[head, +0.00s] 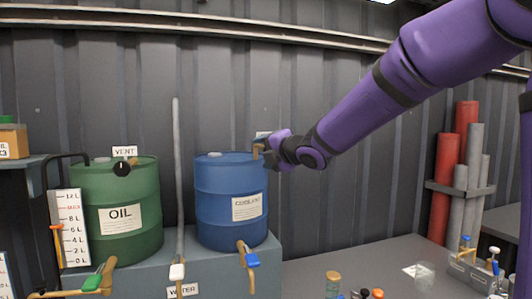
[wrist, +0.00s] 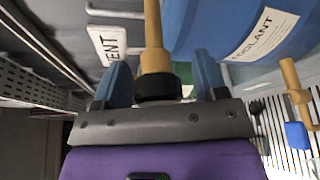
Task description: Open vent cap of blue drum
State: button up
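The blue drum (head: 218,205) with a coolant label stands on a grey bench in the head view; its side also shows in the wrist view (wrist: 205,25). A brass vent pipe (wrist: 154,50) ends in a black cap (wrist: 158,88) in the wrist view. My gripper (head: 262,149) is at the drum's upper right in the head view, where it hides the cap. In the wrist view, the blue fingers of my gripper (wrist: 162,78) stand on either side of the cap, with visible gaps, so they look open around it.
A green oil drum (head: 140,210) with its own black vent cap (head: 122,169) stands left. A vent sign (wrist: 112,45) is close beside the gripper. A brass tap with a blue handle (head: 252,261) juts from the blue drum's lower front. A grey pipe (head: 178,170) rises between the drums.

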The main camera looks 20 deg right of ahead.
jog(key=v, duration=1)
jog(key=shift+s+d, duration=0.15)
jog(key=shift+s, duration=0.2)
jog(key=shift+r, duration=0.1)
jog(key=s+d+f+m+g+h, duration=0.2)
jog(key=s+d+m+h, duration=0.2)
jog(key=s+m, duration=0.3)
jog(key=s+d+f+m+g+h, duration=0.25)
jog(key=s+m, duration=0.35)
jog(key=m, duration=0.4)
jog(key=s+a+f+m+g, duration=0.1)
jog(key=s+f+m+g, duration=0.1)
jog(key=s+f+m, duration=0.2)
jog(key=s+a+f+m+g, duration=0.1)
jog(key=s+f+m+g, duration=0.2)
jog(key=s, duration=0.8)
jog(key=shift+a+f+m+g+y, duration=0.35)
jog(key=shift+f+m, duration=0.05)
jog(key=shift+m, duration=0.7)
